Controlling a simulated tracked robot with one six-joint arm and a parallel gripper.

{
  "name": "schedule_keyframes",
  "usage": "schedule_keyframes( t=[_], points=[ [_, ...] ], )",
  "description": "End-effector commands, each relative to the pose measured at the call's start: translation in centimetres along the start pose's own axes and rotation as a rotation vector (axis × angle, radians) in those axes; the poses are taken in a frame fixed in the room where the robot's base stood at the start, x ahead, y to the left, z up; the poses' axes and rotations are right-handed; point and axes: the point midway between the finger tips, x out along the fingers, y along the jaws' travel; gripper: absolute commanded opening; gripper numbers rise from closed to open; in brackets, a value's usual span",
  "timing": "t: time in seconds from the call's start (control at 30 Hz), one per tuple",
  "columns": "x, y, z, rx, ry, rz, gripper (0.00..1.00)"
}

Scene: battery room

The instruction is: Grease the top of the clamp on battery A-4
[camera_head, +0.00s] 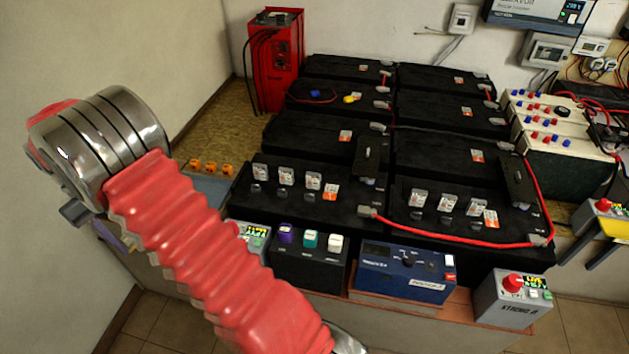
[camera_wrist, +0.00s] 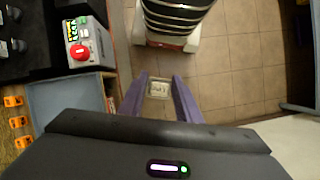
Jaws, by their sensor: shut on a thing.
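My gripper (camera_wrist: 159,88) shows in the wrist view with two purple fingers over the tiled floor. It is shut on a small pale square thing (camera_wrist: 158,91) with faint marks; I cannot tell what it is. In the head view my red-sleeved arm hides most of the gripper, left of the bench. Black batteries (camera_head: 325,128) stand in two columns on the bench, apart from the gripper. Grey clamps show on some terminals, one at the front left battery (camera_head: 366,211) and one at the front right (camera_head: 538,240). I cannot read which battery is A-4.
A red cable (camera_head: 450,242) joins the front batteries. A red charger (camera_head: 272,60) stands at the back left. Control boxes, a blue meter (camera_head: 405,272) and a grey box with a red knob (camera_head: 512,298), line the front. Orange clips (camera_head: 211,168) lie beside a blue-grey tray (camera_wrist: 60,102).

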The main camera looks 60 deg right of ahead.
Motion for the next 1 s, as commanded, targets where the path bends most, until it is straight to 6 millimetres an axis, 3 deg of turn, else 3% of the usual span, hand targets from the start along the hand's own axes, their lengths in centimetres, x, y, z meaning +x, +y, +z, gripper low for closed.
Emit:
schedule_keyframes(
  t=[0.23,0.47,0.77,1.0],
  points=[
    [1.6,10.0,1.4,0.012,-0.001,-0.005,0.13],
    [3.6,19.1,4.2,0.011,-0.001,-0.004,0.13],
    [7.1,29.7,10.0,0.004,-0.001,-0.001,0.13],
    [10.3,36.9,16.1,-0.006,-0.001,0.002,0.13]
  ],
)
